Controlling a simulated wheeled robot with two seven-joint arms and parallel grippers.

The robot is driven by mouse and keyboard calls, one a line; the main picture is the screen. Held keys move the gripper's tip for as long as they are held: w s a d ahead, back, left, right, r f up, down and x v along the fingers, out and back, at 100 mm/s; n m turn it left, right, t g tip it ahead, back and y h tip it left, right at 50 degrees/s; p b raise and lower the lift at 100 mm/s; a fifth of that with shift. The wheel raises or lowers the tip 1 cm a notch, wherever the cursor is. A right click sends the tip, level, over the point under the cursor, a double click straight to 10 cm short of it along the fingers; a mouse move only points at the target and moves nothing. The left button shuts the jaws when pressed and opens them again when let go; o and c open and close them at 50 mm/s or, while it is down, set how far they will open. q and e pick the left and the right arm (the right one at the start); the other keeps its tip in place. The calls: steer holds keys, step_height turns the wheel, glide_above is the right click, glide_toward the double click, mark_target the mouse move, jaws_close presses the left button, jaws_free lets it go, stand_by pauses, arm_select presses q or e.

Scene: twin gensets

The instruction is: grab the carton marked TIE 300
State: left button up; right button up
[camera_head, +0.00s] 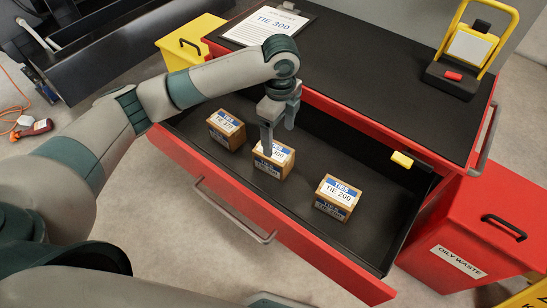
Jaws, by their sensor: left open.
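Three small brown cartons with white and blue labels stand in the open drawer (385,215). The middle carton (272,168) has a label ending in 300, partly covered by a finger. The right carton (338,197) reads TIE 200. The left carton (226,130) has a label too small to read surely. My left gripper (279,140) is open and points down at the middle carton. One finger overlaps its label and the other shows behind it; I cannot tell whether they touch it. My right gripper is not in view.
A clipboard (262,32) reading TIE 300 lies on the black bench top (385,75). A yellow-framed stand (465,55) is at the right. A yellow block (402,160) sits by the drawer's back right. A red OILY WASTE bin (480,225) stands right of the drawer.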

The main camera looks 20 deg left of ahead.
mark_target(277, 150)
arm_select(q)
step_height(277, 150, down, 6)
steer(key=shift+r, duration=0.1)
steer(key=shift+f, duration=0.5)
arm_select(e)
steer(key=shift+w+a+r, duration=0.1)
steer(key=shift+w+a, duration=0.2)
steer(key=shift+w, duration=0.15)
arm_select(q)
steer(key=shift+a+f, duration=0.1)
steer(key=shift+f, duration=0.05)
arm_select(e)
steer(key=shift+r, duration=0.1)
arm_select(q)
steer(key=shift+a+f, duration=0.1)
steer(key=shift+f, duration=0.2)
steer(key=f, duration=0.2)
steer(key=a+f+p, duration=0.1)
steer(key=shift+s+f, duration=0.2)
steer(key=shift+f, duration=0.5)
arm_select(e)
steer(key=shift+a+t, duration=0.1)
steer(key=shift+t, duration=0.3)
